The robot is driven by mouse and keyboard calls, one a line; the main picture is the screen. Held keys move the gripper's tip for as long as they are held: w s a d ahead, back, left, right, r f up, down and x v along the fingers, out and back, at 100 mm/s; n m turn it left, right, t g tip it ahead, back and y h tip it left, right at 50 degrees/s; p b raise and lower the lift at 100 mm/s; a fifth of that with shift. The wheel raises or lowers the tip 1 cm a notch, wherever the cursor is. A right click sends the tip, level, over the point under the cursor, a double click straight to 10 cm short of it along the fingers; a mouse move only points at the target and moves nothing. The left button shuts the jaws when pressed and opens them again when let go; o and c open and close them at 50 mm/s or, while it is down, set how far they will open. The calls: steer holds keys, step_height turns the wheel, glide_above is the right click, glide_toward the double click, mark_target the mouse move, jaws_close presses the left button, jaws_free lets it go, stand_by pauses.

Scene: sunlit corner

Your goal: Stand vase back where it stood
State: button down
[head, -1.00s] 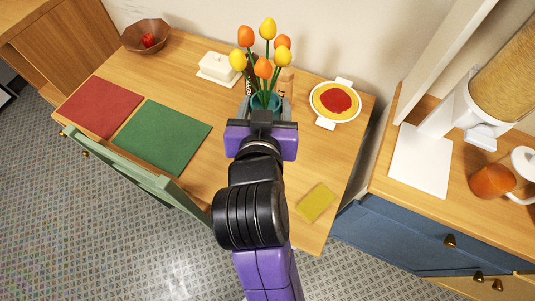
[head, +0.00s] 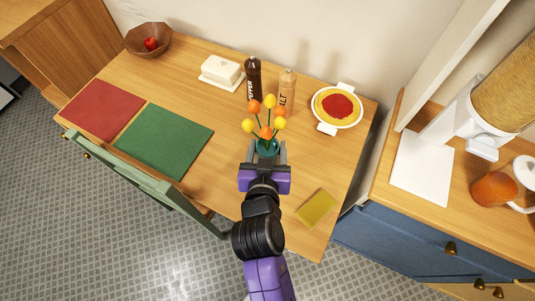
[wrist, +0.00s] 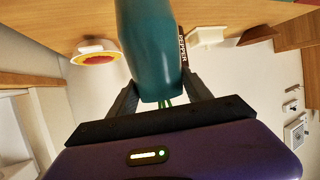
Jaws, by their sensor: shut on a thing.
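The teal vase (head: 268,147) with orange and yellow tulips (head: 265,120) is between the fingers of my gripper (head: 267,154) over the middle right of the wooden table. My gripper is shut on the vase, which also fills the top centre of the wrist view (wrist: 150,45). There the picture is upside down, with the green stems below the vase mouth. The vase looks close to upright. Its base is out of view, so I cannot tell whether it touches the table.
Behind the vase stand a dark pepper mill (head: 253,78) and a salt mill (head: 287,92). A white pie dish (head: 318,110) is right of them, a butter dish (head: 221,72) left. A yellow cloth or sponge (head: 316,208) lies front right. Green mat (head: 163,140) and red mat (head: 103,110) lie left.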

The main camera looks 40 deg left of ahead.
mark_target(267, 156)
steer(key=shift+f, duration=2.05)
steer(key=shift+c, duration=2.3)
jaws_free()
steer(key=shift+f, duration=0.1)
steer(key=b+v, duration=0.1)
steer(key=v, duration=1.1)
steer(key=shift+d, duration=0.1)
